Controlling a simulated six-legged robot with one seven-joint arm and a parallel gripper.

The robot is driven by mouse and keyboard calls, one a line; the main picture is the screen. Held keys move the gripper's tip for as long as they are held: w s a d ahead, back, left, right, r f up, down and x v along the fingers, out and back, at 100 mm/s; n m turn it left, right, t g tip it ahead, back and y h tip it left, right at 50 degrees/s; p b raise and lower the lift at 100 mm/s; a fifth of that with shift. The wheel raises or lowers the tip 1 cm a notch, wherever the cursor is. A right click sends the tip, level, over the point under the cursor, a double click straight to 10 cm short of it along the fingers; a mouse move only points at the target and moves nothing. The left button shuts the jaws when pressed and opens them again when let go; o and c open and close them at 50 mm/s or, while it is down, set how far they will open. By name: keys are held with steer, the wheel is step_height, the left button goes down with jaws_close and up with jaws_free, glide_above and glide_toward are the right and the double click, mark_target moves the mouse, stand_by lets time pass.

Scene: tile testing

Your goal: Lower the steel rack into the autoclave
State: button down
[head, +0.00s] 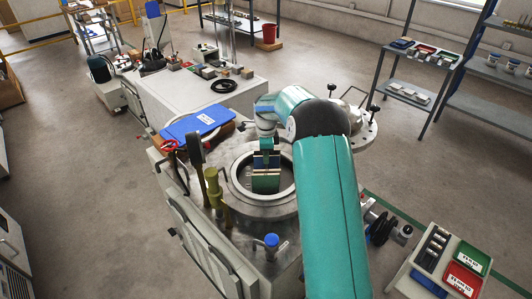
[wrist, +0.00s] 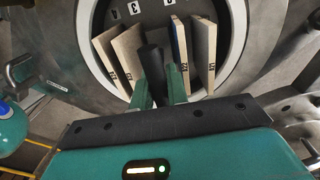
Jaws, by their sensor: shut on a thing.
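The autoclave (head: 240,204) is a squat metal vessel with a round open mouth; its pale rim also shows in the wrist view (wrist: 244,45). The rack's tiles (head: 266,182), with dark green and tan faces, are within the outline of the mouth. In the wrist view, pale numbered tiles (wrist: 203,52) stand on both sides of the rack's dark upright handle (wrist: 153,62). My gripper (wrist: 161,88) is shut on that handle, one green finger on each side. In the head view my arm hides part of the rim. The rack's base is hidden, so its depth cannot be told.
The round lid (head: 352,127) is swung aside, right of the mouth behind my arm. A blue clipboard (head: 190,124), upright posts (head: 213,186) and a blue-capped valve (head: 271,241) surround the mouth. A tray with green and red bins (head: 463,279) is at lower right.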

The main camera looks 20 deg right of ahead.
steer(key=shift+w+f, duration=0.1)
steer(key=shift+f, duration=2.05)
steer(key=shift+f, duration=5.5)
steer(key=c, duration=1.3)
jaws_free()
steer(key=shift+r, duration=9.75)
